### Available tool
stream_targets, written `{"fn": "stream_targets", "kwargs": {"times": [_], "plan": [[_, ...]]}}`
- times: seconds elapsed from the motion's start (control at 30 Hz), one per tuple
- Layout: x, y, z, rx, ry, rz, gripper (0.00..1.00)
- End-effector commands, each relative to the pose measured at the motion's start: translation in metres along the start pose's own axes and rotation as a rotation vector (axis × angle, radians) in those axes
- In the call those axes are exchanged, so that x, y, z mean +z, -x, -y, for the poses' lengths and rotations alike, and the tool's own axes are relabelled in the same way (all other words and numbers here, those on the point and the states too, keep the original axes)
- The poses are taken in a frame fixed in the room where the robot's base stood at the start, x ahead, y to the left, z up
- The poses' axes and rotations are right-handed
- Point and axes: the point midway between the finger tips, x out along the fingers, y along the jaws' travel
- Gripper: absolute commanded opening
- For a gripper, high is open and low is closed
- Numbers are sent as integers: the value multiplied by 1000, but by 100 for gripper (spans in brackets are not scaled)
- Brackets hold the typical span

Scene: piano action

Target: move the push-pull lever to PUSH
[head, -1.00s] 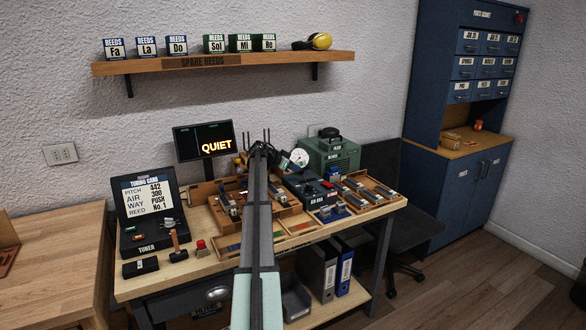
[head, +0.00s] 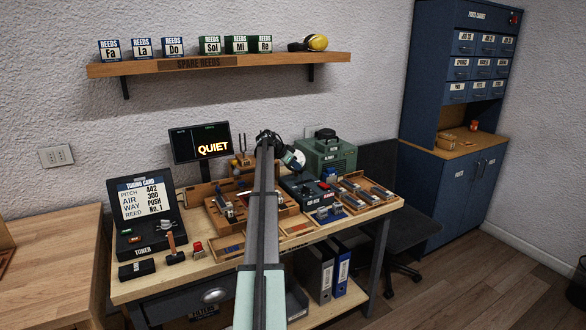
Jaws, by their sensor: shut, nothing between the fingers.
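I cannot make out a labelled push-pull lever. A small upright piece with a brown, lever-like handle (head: 171,241) stands on a dark base at the left front of the bench; its setting cannot be read. The tuning card (head: 145,199) stands in the open tuner case and reads pitch 442, air 300, way PUSH, reed No. 1. My arm (head: 265,210) reaches from the bottom over the middle of the bench to the back. My gripper's fingers cannot be seen; the far end of the arm hides them.
The dark display (head: 200,142) reads QUIET. A red button (head: 198,247) sits right of the brown handle. A dark air box (head: 301,190), trays of parts and a green machine (head: 325,155) fill the right side. A shelf (head: 222,66) hangs above.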

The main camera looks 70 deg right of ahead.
Motion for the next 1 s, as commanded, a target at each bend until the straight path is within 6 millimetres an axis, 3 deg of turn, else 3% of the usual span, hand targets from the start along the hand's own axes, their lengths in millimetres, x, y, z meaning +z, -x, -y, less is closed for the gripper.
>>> {"fn": "stream_targets", "kwargs": {"times": [0.43, 1.0], "plan": [[-45, -30, 0, 1, -35, 387, 0], [-46, -20, -2, 0, -32, 372, 0]]}}
